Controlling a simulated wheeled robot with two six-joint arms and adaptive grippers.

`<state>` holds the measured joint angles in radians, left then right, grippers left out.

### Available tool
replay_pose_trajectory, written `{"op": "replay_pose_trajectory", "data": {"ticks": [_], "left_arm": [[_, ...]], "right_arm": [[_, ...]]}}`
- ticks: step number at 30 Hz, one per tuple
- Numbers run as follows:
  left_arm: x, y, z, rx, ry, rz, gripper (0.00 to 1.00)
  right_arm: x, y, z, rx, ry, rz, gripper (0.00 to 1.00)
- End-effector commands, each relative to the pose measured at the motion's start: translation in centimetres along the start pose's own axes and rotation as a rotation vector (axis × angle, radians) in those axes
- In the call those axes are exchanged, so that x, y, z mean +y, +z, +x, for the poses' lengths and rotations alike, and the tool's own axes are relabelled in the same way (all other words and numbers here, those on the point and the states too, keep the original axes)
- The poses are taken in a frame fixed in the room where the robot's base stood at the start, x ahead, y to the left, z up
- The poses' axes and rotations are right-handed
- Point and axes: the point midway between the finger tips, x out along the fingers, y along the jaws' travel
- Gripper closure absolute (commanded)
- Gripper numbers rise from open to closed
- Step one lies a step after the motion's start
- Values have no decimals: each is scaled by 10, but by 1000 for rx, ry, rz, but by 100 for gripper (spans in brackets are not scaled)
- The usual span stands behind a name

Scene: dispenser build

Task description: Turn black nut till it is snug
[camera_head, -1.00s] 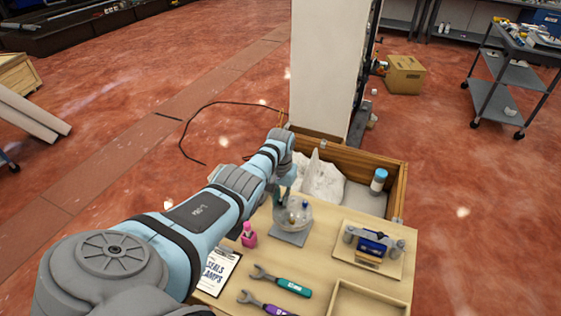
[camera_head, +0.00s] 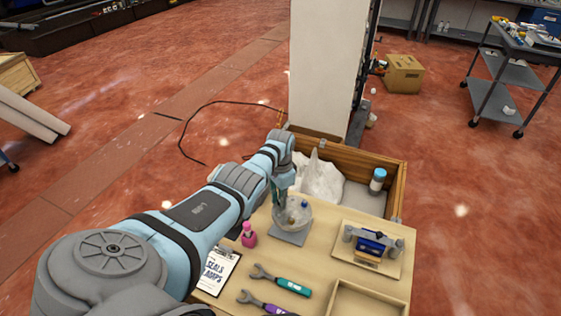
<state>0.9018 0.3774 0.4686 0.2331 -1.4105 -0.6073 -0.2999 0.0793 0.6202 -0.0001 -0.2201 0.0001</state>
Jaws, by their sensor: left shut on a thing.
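My left gripper (camera_head: 279,197) reaches down at the clear round dispenser part (camera_head: 296,214), which sits on a grey square base (camera_head: 289,237) on the wooden bench top. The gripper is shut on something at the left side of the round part. What it holds is hidden by the fingers and too small to make out; I cannot pick out the black nut. A small blue piece (camera_head: 304,205) stands on top of the round part. My right gripper is not in view.
A pink bottle (camera_head: 249,235), a clipboard (camera_head: 219,268), a green-handled wrench (camera_head: 281,281) and a purple-handled wrench (camera_head: 264,303) lie at the front. A blue clamp block (camera_head: 371,243) is on a board at the right. A wooden bin (camera_head: 399,190) with a blue-capped bottle (camera_head: 377,181) is behind.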

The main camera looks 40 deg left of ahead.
Motion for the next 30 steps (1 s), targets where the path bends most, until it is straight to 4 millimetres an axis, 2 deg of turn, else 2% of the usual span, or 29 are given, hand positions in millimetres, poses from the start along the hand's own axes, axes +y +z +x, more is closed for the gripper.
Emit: {"op": "replay_pose_trajectory", "data": {"ticks": [10,11,14,24,26,30], "left_arm": [[0,-1,-1,4,-1,2,100],[0,-1,-1,4,-1,2,83],[0,-1,0,3,-1,2,67],[0,-1,-2,2,0,1,66],[-1,-1,-7,4,-1,1,66],[-1,-1,-30,5,-4,3,66]], "right_arm": [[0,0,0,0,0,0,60],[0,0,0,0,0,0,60],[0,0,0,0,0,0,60],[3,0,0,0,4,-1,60],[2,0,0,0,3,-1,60],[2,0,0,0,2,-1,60]]}}
